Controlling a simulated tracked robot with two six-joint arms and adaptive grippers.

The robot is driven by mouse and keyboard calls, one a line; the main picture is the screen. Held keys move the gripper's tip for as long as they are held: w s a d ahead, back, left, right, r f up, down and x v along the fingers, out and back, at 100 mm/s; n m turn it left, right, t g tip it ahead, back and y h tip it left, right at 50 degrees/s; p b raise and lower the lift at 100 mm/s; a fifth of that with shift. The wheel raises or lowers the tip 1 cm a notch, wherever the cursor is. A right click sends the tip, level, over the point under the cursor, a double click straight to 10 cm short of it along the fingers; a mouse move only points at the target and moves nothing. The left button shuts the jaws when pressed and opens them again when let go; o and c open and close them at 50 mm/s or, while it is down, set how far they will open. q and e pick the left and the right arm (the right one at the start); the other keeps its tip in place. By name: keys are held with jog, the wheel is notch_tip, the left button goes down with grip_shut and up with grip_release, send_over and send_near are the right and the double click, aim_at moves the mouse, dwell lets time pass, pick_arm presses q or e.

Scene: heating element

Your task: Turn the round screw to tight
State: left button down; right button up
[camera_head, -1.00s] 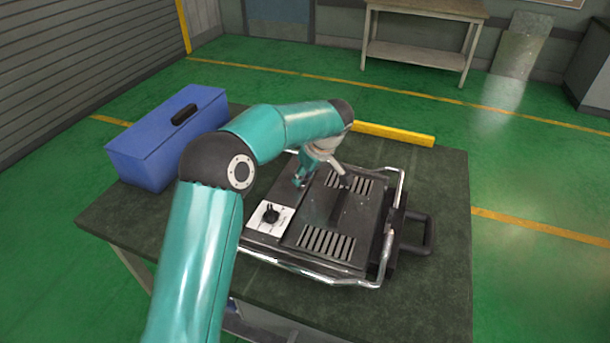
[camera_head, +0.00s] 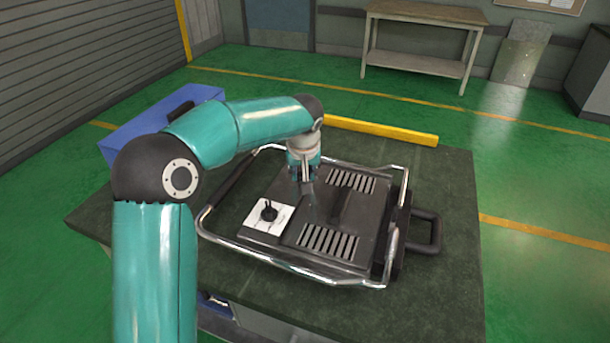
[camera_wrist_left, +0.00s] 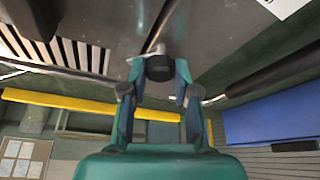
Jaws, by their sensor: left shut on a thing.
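The heating element is a dark flat case (camera_head: 371,225) with slotted vents and a chrome tube frame, lying on the table. The round screw (camera_wrist_left: 160,67) is a small dark round head on the case's top in the left wrist view. My left gripper (camera_wrist_left: 160,78) is shut on it, with a teal finger on either side. In the head view my left gripper (camera_head: 306,184) points down at the case's far-left part, and its fingers hide the screw there. My right gripper is not in view.
A black knob on a white plate (camera_head: 275,226) sits near the gripper on the case. A blue toolbox (camera_head: 125,136) stands at the table's far left, partly behind my arm. A yellow bar (camera_head: 380,130) lies along the far edge. The table's right side (camera_head: 455,190) is clear.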

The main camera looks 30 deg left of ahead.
pick_arm(q)
jog(key=m, duration=0.1)
jog(key=m+p, duration=0.1)
jog(key=m+h, duration=0.1)
jog(key=shift+a+r+m+t, duration=0.15)
jog(key=shift+r+m+t, duration=0.1)
jog(key=shift+m+t, duration=0.15)
jog(key=m+h+p, duration=0.1)
jog(key=m+p, duration=0.1)
jog(key=m, duration=0.1)
jog(key=shift+w+a+h, duration=0.1)
jog(key=shift+h, duration=0.2)
jog(key=shift+f+m+h+p, duration=0.1)
jog(key=shift+m+h+p, duration=0.3)
jog(key=shift+m, duration=0.6)
jog(key=c, duration=0.9)
grip_release()
jog(key=shift+f, duration=0.1)
jog(key=shift+o, duration=0.2)
jog(key=v, duration=1.2)
